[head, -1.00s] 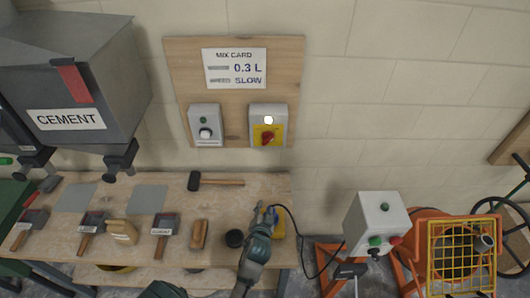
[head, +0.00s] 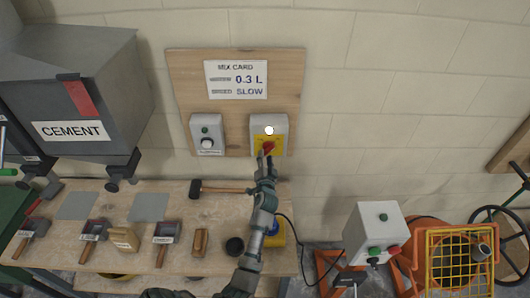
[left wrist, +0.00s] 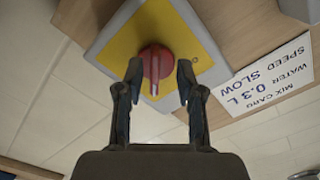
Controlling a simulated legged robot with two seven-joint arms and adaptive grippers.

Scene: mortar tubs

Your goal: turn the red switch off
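The red switch (head: 268,147) is a rotary knob on a yellow plate in a grey box (head: 281,125) on the wooden wall board. A white lamp (head: 269,130) glows above it. My left gripper (head: 264,160) is raised to the knob from below. In the left wrist view the red switch (left wrist: 155,62) shows between the two fingertips of my left gripper (left wrist: 158,75). The fingers are open, one on each side of the knob's handle, with gaps visible; contact is not seen. My right gripper is not in view.
The mix card (head: 236,80) hangs above. A hammer (head: 220,188) and several hand tools lie on the bench (head: 185,215). A mixer (head: 450,255) stands at the right.

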